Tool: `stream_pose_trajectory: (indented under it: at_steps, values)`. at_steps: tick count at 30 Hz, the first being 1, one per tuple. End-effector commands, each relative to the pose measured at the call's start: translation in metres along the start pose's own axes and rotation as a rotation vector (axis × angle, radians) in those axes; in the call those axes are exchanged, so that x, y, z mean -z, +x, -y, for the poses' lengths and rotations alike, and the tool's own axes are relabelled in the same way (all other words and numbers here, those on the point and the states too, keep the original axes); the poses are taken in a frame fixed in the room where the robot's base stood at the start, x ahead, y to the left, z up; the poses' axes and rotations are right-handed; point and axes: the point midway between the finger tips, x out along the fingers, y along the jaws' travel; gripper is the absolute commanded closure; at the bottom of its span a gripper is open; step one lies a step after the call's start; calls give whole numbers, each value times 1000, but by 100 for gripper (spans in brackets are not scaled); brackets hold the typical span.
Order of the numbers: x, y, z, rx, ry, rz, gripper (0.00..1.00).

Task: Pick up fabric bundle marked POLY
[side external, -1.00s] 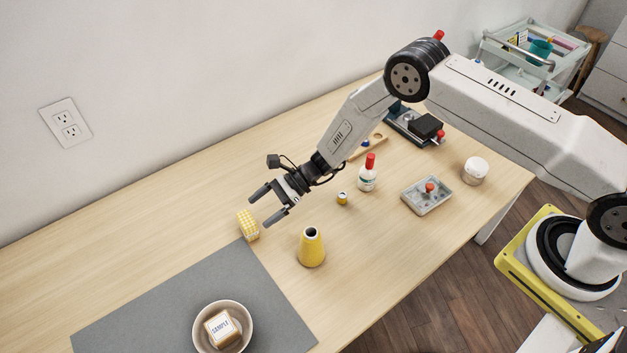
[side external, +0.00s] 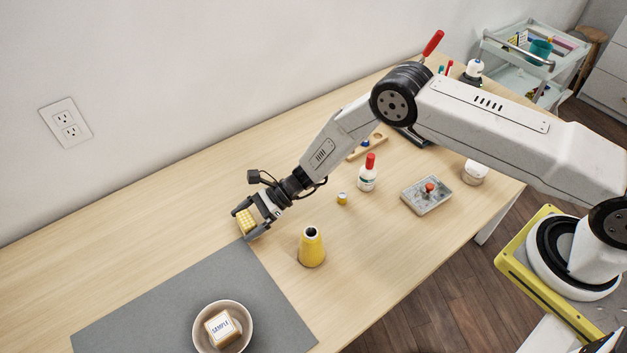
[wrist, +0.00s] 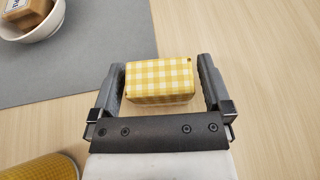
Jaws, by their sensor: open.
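A yellow-and-white checked fabric bundle (side external: 245,222) sits on the wooden table by the corner of the grey mat. In the wrist view the bundle (wrist: 160,80) lies between the two fingers of my gripper (wrist: 160,84), with a narrow gap on each side. My gripper (side external: 248,224) is open and low around the bundle. No POLY marking is readable on the faces that show. Another bundle with a label reading SAMPLE (side external: 221,327) lies in a bowl (side external: 249,328) on the mat.
A yellow thread cone (side external: 312,248) stands close to the right of my gripper. A small yellow spool (side external: 342,199), a red-capped bottle (side external: 368,175) and a grey tray (side external: 428,207) are farther right. The grey mat (side external: 150,315) covers the near left. The table left of the bundle is clear.

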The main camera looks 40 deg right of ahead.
Motion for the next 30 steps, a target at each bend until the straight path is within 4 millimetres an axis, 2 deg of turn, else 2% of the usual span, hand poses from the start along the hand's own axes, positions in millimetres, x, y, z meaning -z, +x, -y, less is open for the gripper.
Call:
stream_pose_trajectory:
  at_steps: [7, 8, 12, 15, 30]
  values:
    - [0, 0, 0, 0, 0, 0, 0]
    - [0, 0, 0, 0, 0, 0, 3]
    - [0, 0, 0, 0, 0, 0, 48]
    - [0, 0, 0, 0, 0, 0, 74]
    - [-7, -3, 0, -1, 0, 0, 74]
